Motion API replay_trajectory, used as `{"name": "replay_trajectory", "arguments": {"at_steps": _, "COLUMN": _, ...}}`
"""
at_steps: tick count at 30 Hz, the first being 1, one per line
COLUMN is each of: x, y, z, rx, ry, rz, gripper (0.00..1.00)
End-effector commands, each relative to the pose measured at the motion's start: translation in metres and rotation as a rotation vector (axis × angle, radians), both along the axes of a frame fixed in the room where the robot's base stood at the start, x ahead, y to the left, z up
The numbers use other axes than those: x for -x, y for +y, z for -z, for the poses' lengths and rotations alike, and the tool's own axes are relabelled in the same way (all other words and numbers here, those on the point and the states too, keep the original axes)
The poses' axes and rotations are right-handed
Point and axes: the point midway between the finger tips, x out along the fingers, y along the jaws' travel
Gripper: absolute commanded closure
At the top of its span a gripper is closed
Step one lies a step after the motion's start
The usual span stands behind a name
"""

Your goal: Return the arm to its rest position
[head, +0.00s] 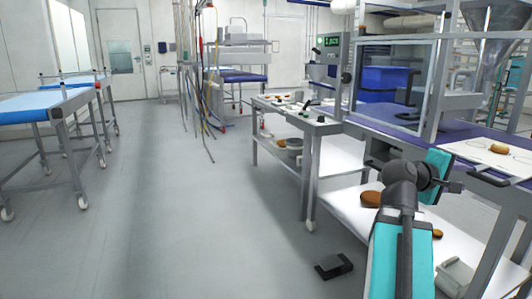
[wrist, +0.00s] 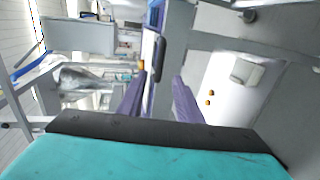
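My arm, teal and dark grey, rises from the bottom right of the head view and bends in front of the right-hand workbench (head: 312,127). My gripper (wrist: 158,100) shows in the wrist view as two purple-grey fingers, standing apart with nothing between them. In the head view the gripper is mostly hidden behind the arm's own links. A brown round (head: 372,199) lies on the white lower shelf (head: 345,207), just left of my arm. Another brown round (head: 499,149) lies on a white board (head: 470,153) at the right.
A machine with a clear-windowed frame and a blue bin (head: 385,82) stands on the bench. A black object (head: 333,266) lies on the floor near the bench. A blue-topped conveyor table (head: 45,103) stands at the left. The grey floor (head: 170,200) between is clear.

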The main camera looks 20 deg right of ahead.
Motion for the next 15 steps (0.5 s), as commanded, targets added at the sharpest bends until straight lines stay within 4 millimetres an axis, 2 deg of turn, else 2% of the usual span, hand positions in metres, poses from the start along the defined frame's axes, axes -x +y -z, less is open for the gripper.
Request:
{"name": "replay_trajectory", "arguments": {"at_steps": 3, "x": -0.011, "y": 0.006, "z": -0.006, "rx": -0.003, "ry": 0.004, "rz": -0.019, "gripper": 0.68}}
{"name": "replay_trajectory", "arguments": {"at_steps": 5, "x": -0.021, "y": 0.01, "z": -0.003, "rx": -0.013, "ry": 0.014, "rz": -0.035, "gripper": 0.68}}
{"name": "replay_trajectory", "arguments": {"at_steps": 8, "x": -0.041, "y": 0.017, "z": 0.008, "rx": -0.032, "ry": 0.04, "rz": -0.063, "gripper": 0.68}}
{"name": "replay_trajectory", "arguments": {"at_steps": 15, "x": -0.09, "y": 0.039, "z": 0.051, "rx": -0.094, "ry": 0.123, "rz": -0.136, "gripper": 0.68}}
